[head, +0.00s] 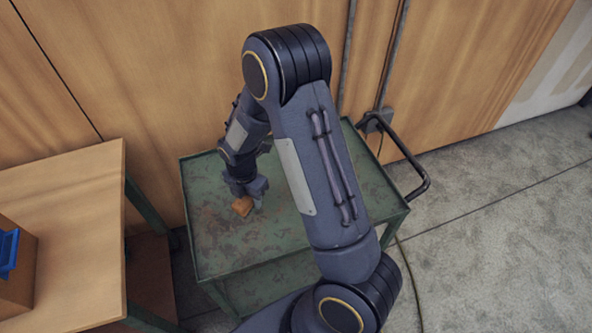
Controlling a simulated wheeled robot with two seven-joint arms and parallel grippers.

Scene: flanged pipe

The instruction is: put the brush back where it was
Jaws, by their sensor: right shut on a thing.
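My right gripper (250,203) points down over the left part of the green cart's top (222,245). It is shut on the brush (242,206), of which only a small orange-brown piece shows at the fingers. The rest of the brush is hidden by the gripper. I cannot tell whether the brush touches the cart top or is just above it. My left gripper is not in view.
The green cart has a worn, bare top and a black handle (424,183) at right. My right arm hides its middle. A wooden table (85,215) at left bears a brown box (22,270) with a blue item (8,252). Wooden panels stand behind; floor at right is clear.

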